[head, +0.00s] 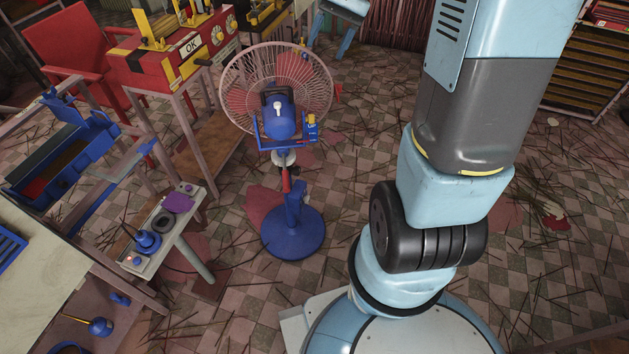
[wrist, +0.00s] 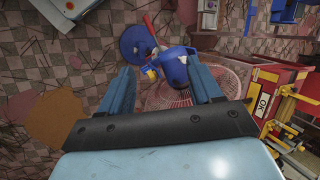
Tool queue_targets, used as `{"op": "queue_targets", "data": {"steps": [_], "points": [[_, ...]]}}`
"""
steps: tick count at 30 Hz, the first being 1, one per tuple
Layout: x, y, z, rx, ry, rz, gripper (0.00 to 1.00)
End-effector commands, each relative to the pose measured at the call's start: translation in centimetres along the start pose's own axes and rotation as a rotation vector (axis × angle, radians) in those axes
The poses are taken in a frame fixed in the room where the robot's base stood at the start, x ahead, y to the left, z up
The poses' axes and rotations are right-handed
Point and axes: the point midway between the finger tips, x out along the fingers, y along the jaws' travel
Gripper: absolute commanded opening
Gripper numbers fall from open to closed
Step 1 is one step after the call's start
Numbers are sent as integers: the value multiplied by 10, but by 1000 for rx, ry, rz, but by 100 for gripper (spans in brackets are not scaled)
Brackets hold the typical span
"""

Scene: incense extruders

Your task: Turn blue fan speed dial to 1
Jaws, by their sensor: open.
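The blue fan (head: 281,115) stands on the floor in the head view, its back and blue motor housing towards me and its pinkish round grille behind. A small blue box with yellow parts (head: 312,124) sits at the right of the motor; the speed dial may be there, but its setting is too small to read. In the wrist view the fan (wrist: 178,66) lies between and beyond the fingers, with a yellow part (wrist: 151,74) at its left. My gripper (wrist: 162,72) is open and empty, apart from the fan. Its light-blue fingers appear at the head view's top edge (head: 329,46).
A red machine marked OK (head: 190,47) stands on a table at the back left. A bench with a small control panel (head: 160,232) is at the left. Dark sticks lie over the checkered floor. Drawers (head: 590,60) stand at the upper right.

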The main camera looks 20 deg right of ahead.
Motion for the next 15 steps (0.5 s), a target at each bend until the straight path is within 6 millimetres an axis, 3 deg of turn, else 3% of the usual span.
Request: {"op": "queue_targets", "data": {"steps": [15], "points": [[91, 45, -114, 262, -236, -218, 64]]}}
